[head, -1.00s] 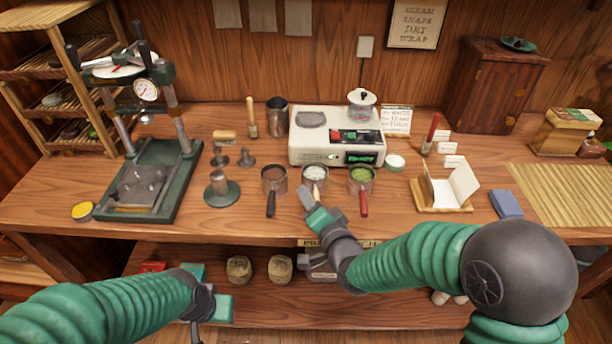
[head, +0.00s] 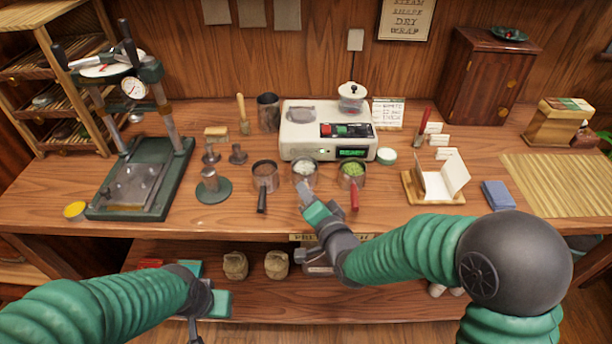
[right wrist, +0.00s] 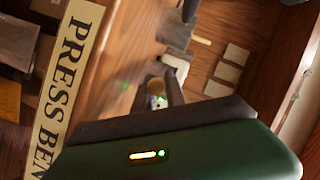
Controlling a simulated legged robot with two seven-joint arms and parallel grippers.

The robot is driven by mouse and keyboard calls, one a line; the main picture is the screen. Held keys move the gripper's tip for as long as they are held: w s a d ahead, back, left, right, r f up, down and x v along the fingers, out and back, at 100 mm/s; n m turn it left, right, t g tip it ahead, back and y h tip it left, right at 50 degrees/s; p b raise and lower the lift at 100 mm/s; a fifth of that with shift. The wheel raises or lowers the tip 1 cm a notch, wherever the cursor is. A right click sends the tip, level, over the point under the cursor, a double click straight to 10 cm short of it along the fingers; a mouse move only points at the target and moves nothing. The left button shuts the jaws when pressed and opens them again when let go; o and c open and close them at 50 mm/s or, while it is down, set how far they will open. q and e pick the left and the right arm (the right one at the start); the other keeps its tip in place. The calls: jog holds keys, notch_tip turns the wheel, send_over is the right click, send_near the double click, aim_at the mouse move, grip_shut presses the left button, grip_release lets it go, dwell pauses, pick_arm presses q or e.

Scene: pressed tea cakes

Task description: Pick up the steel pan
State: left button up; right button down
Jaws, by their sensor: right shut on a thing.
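Three small steel pans stand in a row on the bench, in front of the white scale. The left pan (head: 265,182) holds brown stuff and has a black handle. The middle pan (head: 304,178) holds white stuff; its pale handle is mostly hidden by my gripper. The right pan (head: 352,181) holds green stuff and has a red handle. My right gripper (head: 304,189) is shut on the middle pan's handle; a tan piece shows between its fingers in the right wrist view (right wrist: 158,92). The pan looks level on the bench. My left gripper (head: 204,300) hangs before the bench; its fingers are unclear.
The white scale (head: 325,135) is close behind. A wooden stand with a white card (head: 436,185) and a blue block (head: 499,195) lie right. The bench front edge is below the handles.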

jog(key=shift+s+f, duration=0.15)
jog(key=shift+f, duration=0.3)
jog(key=shift+r, duration=0.1)
dwell(0.4)
